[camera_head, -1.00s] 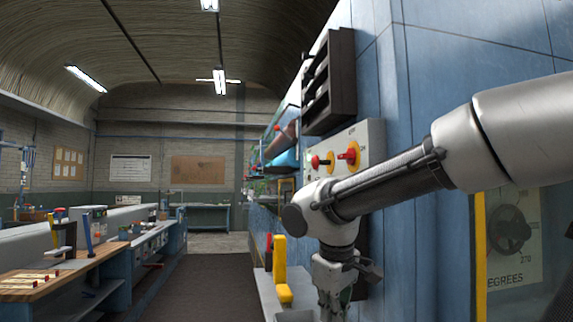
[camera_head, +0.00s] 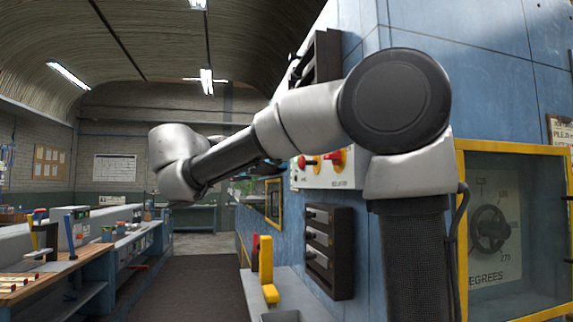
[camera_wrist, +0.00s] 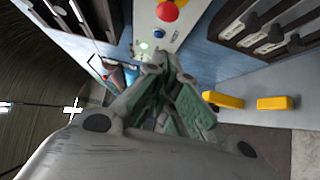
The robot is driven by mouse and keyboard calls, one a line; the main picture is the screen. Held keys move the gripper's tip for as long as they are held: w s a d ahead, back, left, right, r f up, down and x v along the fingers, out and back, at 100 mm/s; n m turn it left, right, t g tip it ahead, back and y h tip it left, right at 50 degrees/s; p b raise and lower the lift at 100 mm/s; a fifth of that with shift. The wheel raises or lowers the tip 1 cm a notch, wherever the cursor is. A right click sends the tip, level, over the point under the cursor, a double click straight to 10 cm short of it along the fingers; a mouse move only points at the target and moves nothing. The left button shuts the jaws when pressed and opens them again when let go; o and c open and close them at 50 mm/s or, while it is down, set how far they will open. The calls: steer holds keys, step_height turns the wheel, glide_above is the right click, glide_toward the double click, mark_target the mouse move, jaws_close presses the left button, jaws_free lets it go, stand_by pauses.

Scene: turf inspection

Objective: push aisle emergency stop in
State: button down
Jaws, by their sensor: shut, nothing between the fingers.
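A pale control panel (camera_head: 325,177) stands out from the blue wall in the head view. It bears a red knob (camera_head: 302,162) and, to its right, a red knob with yellow around it (camera_head: 334,157); I cannot tell which is the aisle emergency stop. My arm partly covers the panel. In the wrist view a red knob (camera_wrist: 167,11) shows at the top on the panel (camera_wrist: 156,32), with yellow beside it. My gripper (camera_wrist: 160,62) is shut and empty, its tips below the knob in the picture and apart from it. My gripper is hidden in the head view.
A dark rack (camera_head: 328,252) hangs below the panel and another (camera_head: 318,58) above it. A yellow upright piece (camera_head: 265,260) stands on a ledge. A yellow-framed dial case (camera_head: 460,240) is at right. Benches line the left; the aisle floor (camera_head: 190,285) is clear.

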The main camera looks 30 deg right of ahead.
mark_target(307, 163)
stand_by(0.3)
steer(key=s+d+x, duration=0.1)
steer(key=s+x, duration=0.1)
steer(key=x, duration=1.1)
steer(key=shift+s+d, duration=0.15)
steer(key=shift+s, duration=0.15)
steer(key=shift+d, duration=0.1)
steer(key=shift+s+d, duration=0.25)
steer(key=shift+d, duration=0.55)
